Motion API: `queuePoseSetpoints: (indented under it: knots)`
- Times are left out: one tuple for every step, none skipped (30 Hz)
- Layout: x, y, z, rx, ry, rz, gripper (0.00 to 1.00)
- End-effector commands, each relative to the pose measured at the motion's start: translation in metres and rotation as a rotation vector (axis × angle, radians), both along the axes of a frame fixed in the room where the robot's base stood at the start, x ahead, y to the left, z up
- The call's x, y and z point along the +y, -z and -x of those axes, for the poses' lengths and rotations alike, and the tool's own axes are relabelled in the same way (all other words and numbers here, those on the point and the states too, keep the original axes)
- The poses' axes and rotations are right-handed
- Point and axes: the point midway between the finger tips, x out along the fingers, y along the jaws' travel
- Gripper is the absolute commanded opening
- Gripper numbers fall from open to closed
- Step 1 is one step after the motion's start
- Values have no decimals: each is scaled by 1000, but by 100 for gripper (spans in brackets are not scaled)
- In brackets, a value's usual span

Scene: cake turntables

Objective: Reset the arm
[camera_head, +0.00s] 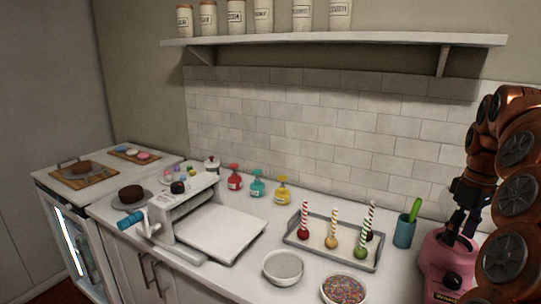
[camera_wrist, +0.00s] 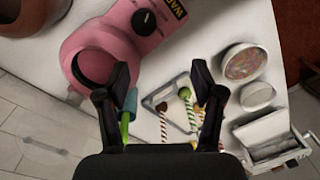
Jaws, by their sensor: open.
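My gripper (camera_head: 461,230) hangs from my copper-coloured arm at the right of the head view, above or beside the pink warmer (camera_head: 437,262). In the wrist view my gripper (camera_wrist: 161,80) has its two black fingers spread apart, with nothing held between them. The pink warmer (camera_wrist: 112,38) shows at the upper left there, with a dark round opening. Part of the warmer is hidden behind my arm in the head view.
A teal cup (camera_head: 403,232) with a green utensil stands left of the warmer. A grey tray (camera_head: 291,238) holds several cake pops with striped sticks. Bowls (camera_head: 283,265) stand in front. A white roller machine (camera_head: 185,215) is left. A shelf (camera_head: 330,39) with canisters runs above.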

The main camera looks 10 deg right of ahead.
Motion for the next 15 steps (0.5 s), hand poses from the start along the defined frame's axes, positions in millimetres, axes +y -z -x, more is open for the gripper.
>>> queuePoseSetpoints:
  knots:
    - [18, -2, -1, 2, -18, -1, 67]
    - [28, -2, -1, 6, -25, -1, 67]
    - [43, -4, -1, 4, -33, 1, 67]
    - [54, -4, -1, 3, -40, 2, 67]
    - [65, -3, 0, 5, -45, 1, 67]
    - [79, -3, 1, 6, -50, 3, 67]
    - [90, -3, 3, 8, -55, 2, 67]
    - [101, -2, 6, 11, -59, 3, 67]
    - [114, -1, 9, 13, -61, 6, 67]
    - [124, 0, 12, 16, -63, 7, 67]
    - [134, 2, 15, 17, -65, 7, 67]
    - [147, 2, 20, 18, -65, 9, 67]
    - [157, 5, 25, 24, -65, 10, 67]
    - [166, 7, 30, 30, -65, 11, 67]
    - [178, 9, 36, 32, -61, 14, 67]
